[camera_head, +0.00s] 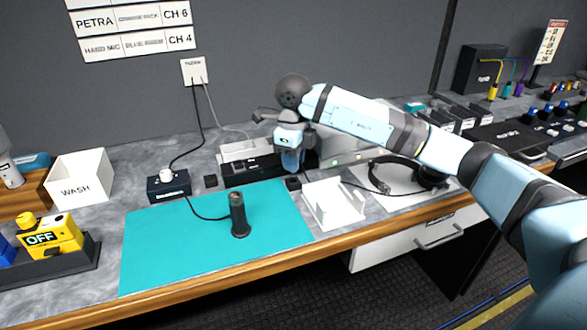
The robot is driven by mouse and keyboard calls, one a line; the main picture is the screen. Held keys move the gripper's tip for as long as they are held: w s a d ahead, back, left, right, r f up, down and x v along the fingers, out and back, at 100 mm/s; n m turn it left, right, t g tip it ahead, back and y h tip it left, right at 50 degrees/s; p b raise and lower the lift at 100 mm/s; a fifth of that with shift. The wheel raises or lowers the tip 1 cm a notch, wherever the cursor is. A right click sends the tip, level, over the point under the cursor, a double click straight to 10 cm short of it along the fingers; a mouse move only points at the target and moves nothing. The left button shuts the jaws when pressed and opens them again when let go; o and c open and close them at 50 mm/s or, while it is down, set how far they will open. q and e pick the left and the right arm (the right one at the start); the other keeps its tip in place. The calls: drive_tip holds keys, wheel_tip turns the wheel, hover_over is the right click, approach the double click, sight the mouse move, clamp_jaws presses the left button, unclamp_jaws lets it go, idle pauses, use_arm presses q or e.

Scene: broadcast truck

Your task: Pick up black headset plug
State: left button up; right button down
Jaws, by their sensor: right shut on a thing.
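My right gripper (291,167) points down near the back right corner of the teal mat, shut on the black headset plug. The plug is mostly hidden by the fingers and is too small to make out clearly. A small black block (293,183) shows just below the fingertips; I cannot tell whether they touch. A thin dark cable runs from near there to the black headset (432,178), which lies on a light pad at the right. My left gripper is not in view.
A white cradle (333,204) is close right of the gripper. A black unit (250,171) lies behind it. A black box (168,186) and a white WASH bin (80,180) are left. The mat's front is clear.

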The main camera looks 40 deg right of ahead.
use_arm(q)
drive_tip(key=p, duration=0.2)
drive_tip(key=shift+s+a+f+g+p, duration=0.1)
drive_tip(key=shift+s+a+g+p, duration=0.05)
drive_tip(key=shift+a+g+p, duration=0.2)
use_arm(e)
wheel_tip(320, 180, up, 16)
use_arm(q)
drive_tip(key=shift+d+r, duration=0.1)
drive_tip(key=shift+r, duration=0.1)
use_arm(e)
drive_tip(key=shift+r, duration=0.1)
